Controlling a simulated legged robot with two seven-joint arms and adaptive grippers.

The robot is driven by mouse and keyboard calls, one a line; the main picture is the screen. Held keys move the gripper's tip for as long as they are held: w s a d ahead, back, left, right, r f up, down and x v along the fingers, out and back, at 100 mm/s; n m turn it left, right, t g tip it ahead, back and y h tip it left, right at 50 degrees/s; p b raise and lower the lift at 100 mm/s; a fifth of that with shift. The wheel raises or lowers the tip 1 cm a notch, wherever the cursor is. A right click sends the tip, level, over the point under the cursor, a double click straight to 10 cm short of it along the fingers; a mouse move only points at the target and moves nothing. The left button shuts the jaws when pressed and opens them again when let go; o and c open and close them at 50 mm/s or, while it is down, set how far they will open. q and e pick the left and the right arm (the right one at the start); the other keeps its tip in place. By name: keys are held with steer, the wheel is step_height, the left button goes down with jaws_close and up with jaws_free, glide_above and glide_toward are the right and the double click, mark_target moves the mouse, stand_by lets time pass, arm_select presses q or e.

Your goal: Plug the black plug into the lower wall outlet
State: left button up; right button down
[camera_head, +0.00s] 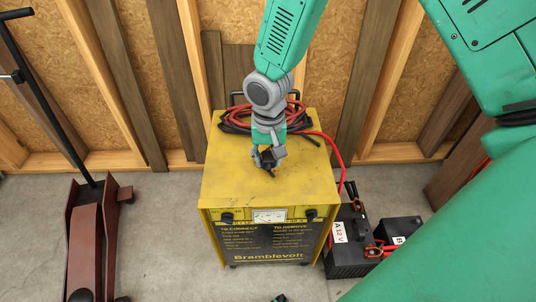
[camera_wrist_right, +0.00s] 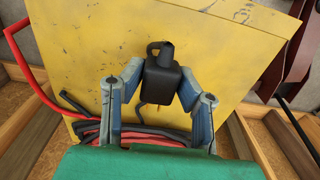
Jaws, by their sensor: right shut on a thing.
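The black plug (camera_wrist_right: 161,82) sits between the two fingers of my right gripper (camera_wrist_right: 160,88) in the wrist view. Both fingertips press on its sides. In the head view, my right gripper (camera_head: 267,153) points down over the top of the yellow Bramblevolt charger (camera_head: 233,187), with the plug (camera_head: 267,160) a small dark shape at its tips. I cannot tell how high the plug is above the charger top. No wall outlet shows in either view. My left gripper does not show.
Red and black cables (camera_head: 238,122) lie coiled on the rear of the charger. Two black batteries (camera_head: 347,254) (camera_head: 401,231) stand to its right. A dark red floor jack (camera_head: 88,232) stands at left. Wooden studs (camera_head: 193,50) line the back wall. Concrete floor (camera_head: 161,222) is clear left of the charger.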

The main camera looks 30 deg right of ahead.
mark_target(268, 179)
steer(key=shift+f+b, duration=1.1)
steer(key=shift+f, duration=1.95)
steer(key=c, duration=1.1)
jaws_free()
